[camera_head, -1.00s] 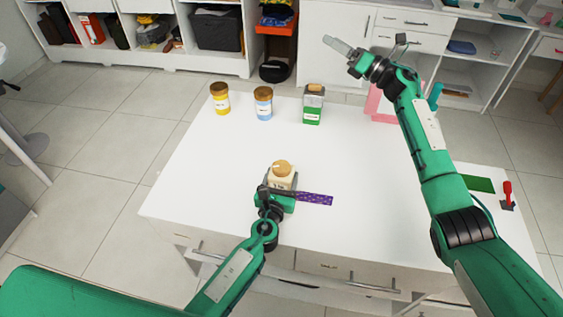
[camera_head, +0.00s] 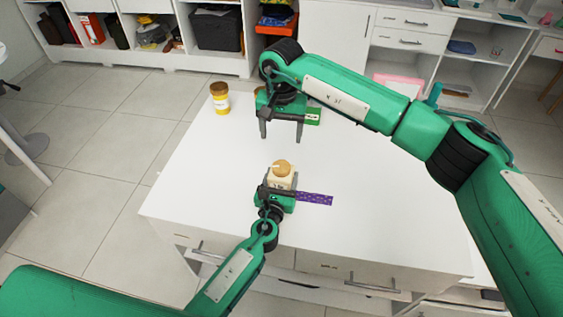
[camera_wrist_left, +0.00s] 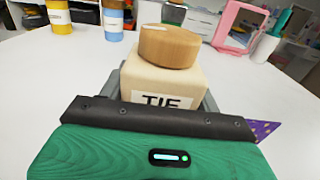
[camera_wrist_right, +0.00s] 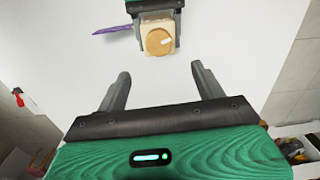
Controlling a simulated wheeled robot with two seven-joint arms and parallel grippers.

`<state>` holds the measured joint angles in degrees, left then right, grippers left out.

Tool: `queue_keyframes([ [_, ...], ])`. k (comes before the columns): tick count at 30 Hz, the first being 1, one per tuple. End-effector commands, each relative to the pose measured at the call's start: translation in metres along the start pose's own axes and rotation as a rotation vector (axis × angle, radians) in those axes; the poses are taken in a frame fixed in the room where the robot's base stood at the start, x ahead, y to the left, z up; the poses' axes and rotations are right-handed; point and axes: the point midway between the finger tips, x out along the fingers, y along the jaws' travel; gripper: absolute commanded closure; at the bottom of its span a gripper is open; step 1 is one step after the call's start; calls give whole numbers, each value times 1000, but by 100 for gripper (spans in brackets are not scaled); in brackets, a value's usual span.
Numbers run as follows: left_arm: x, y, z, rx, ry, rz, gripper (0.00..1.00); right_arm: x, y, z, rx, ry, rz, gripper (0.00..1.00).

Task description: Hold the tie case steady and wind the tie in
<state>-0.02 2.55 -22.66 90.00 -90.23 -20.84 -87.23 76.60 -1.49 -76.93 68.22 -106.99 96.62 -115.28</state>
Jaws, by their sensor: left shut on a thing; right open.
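The tie case (camera_head: 283,181) is a cream box with a round wooden knob on top. It stands upright on the white table (camera_head: 370,210), and its "TIE" label shows in the left wrist view (camera_wrist_left: 165,90). A purple patterned tie (camera_head: 315,198) sticks out to the right of it. My left gripper (camera_head: 278,188) is shut on the case from the front. My right gripper (camera_head: 280,134) is open and empty, fingers pointing down, behind and above the case. In the right wrist view the wooden knob (camera_wrist_right: 159,41) lies ahead of the open fingers (camera_wrist_right: 162,88).
A yellow jar (camera_head: 220,98) stands at the table's back left. A pink frame (camera_wrist_left: 240,27) stands at the back right. The table right of the tie is clear.

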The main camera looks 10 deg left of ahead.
Motion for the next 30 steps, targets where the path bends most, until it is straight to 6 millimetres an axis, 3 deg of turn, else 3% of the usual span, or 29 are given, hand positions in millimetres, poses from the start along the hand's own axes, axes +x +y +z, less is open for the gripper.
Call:
queue_keyframes([
  [5,-1,1,-4,1,6,1,55,19,2,1,-12,3,17,31],
  [18,-1,1,-4,1,6,1,55,101,2,1,-11,2,13,31],
  [24,-1,1,-4,1,6,1,55,117,2,0,-9,5,12,31],
  [30,-1,1,-4,1,6,1,55,120,2,0,-10,5,12,31],
])
